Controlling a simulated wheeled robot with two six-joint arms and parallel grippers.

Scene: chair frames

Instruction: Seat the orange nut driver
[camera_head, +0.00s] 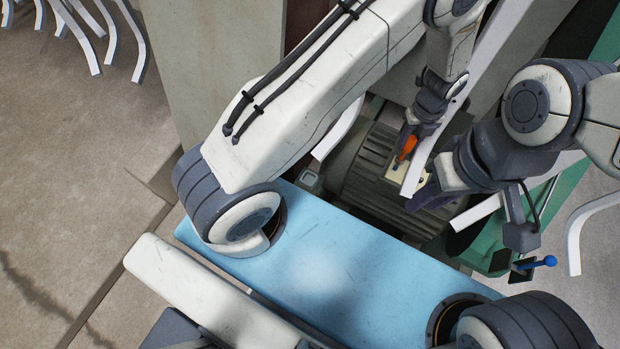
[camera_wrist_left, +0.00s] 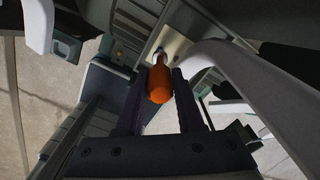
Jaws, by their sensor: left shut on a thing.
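The orange nut driver (camera_head: 407,147) is held in my left gripper (camera_head: 412,132), above a cream plate (camera_head: 394,171) on the grey ribbed machine. In the left wrist view its orange handle (camera_wrist_left: 160,84) lies between the two dark fingers of the left gripper (camera_wrist_left: 160,100). Its far end points at the cream plate (camera_wrist_left: 173,43); whether the tip touches it is hidden. My right gripper (camera_head: 430,194) is lower, close beside the cream plate, with dark fingers partly seen; its opening is unclear.
A white chair frame bar (camera_head: 440,120) runs close beside the nut driver. The grey ribbed machine (camera_head: 375,190) lies beneath. A blue-handled tool (camera_head: 540,263) sits at lower right near a green edge. More white curved bars (camera_head: 110,35) are at upper left.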

